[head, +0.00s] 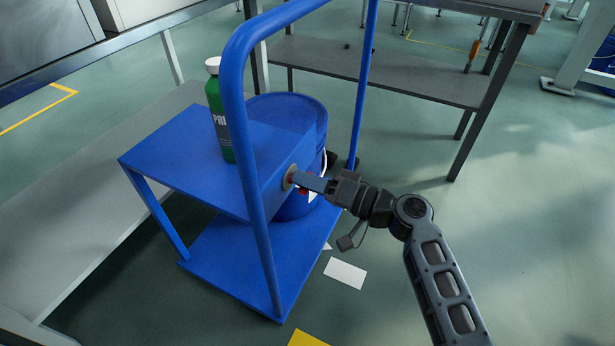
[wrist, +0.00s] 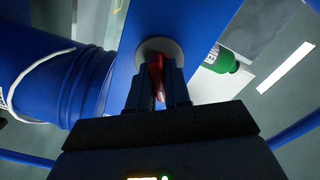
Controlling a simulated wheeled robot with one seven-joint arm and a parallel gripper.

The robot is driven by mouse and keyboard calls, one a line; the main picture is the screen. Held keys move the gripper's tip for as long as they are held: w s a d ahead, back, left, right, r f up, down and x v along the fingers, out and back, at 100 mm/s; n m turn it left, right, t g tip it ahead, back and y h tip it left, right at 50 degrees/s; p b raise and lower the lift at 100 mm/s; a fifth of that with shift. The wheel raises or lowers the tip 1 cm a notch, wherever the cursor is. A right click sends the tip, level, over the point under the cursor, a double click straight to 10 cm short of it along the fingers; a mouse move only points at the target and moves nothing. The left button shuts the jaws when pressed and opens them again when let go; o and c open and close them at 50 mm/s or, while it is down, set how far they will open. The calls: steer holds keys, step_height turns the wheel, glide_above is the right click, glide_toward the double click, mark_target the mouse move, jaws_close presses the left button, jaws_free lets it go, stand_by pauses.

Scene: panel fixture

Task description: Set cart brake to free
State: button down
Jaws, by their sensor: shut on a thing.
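The blue cart (head: 190,150) stands in the middle of the head view, with a tall blue push handle at its near side. The cart brake is a red lever on a round pale disc (head: 290,177) on the cart's blue side panel. In the wrist view the red lever (wrist: 157,75) points down from the pale disc (wrist: 160,52). My gripper (head: 308,184) is at the panel, and its fingers (wrist: 158,92) are shut on the red lever. The fingers hide part of the lever, and I see no readable brake marking.
A green bottle (head: 219,110) with a white cap stands on the cart's top shelf. A blue drum (head: 300,115) stands behind the panel. The handle post (head: 255,200) rises close to the left of my gripper. Open floor (head: 540,220) lies to the right.

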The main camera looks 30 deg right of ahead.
steer(key=m+p, duration=0.1)
steer(key=m, duration=0.3)
steer(key=shift+p, duration=0.4)
steer(key=shift+d+f+m+p, duration=0.15)
steer(key=shift+m+p, duration=0.35)
steer(key=shift+m, duration=0.8)
steer(key=c, duration=1.2)
jaws_free()
steer(key=shift+o, duration=0.2)
steer(key=v, duration=0.7)
steer(key=shift+s+p, duration=0.3)
steer(key=shift+p, duration=0.15)
